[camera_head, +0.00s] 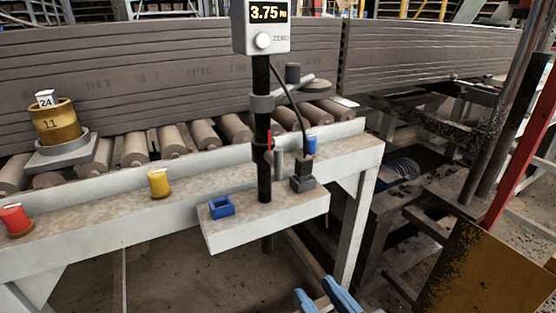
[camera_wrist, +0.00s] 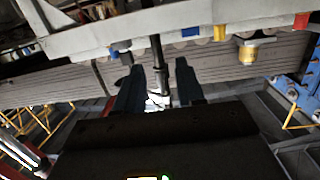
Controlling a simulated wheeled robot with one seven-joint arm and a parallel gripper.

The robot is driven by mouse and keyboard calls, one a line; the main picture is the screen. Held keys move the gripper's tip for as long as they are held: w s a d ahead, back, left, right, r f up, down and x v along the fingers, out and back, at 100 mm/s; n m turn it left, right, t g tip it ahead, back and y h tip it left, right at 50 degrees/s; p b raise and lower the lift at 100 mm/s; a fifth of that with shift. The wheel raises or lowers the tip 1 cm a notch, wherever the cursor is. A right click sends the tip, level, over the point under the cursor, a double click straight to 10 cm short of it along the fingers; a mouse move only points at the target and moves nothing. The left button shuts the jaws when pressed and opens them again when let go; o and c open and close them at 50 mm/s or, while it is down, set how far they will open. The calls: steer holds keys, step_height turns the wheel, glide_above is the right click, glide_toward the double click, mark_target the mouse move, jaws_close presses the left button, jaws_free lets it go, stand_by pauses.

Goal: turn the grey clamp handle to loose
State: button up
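A measuring stand has a black upright post (camera_head: 262,160) on a pale base (camera_head: 270,220). A grey collar (camera_head: 262,103) is around the post, with a grey arm reaching right. Lower down, beside a small red mark, a short grey piece that looks like the clamp handle (camera_head: 279,165) hangs close to the post's right side. I cannot tell its exact setting. My gripper's blue fingers (camera_head: 327,298) show at the bottom edge of the head view, below and in front of the base, apart from the stand. In the wrist view my gripper (camera_wrist: 160,90) is open, with a dark post behind the gap.
A display box (camera_head: 262,25) reading 3.75 tops the post. A blue block (camera_head: 221,206) sits on the base. A yellow piece (camera_head: 158,183) and a red piece (camera_head: 15,220) stand on the pale ledge. Rollers and stacked grey slabs (camera_head: 170,75) lie behind; dark machinery is at right.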

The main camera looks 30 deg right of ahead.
mark_target(279, 154)
steer(key=w+d+r+m+t+h, duration=0.1)
steer(key=w+d+r+m+h, duration=0.15)
steer(key=w+r, duration=1)
steer(key=shift+n, duration=0.45)
steer(key=w, duration=0.2)
steer(key=w+p, duration=0.1)
steer(key=w, duration=0.1)
steer(key=w+d+p, duration=0.1)
steer(key=w, duration=0.2)
steer(key=shift+r, duration=0.1)
jaws_close()
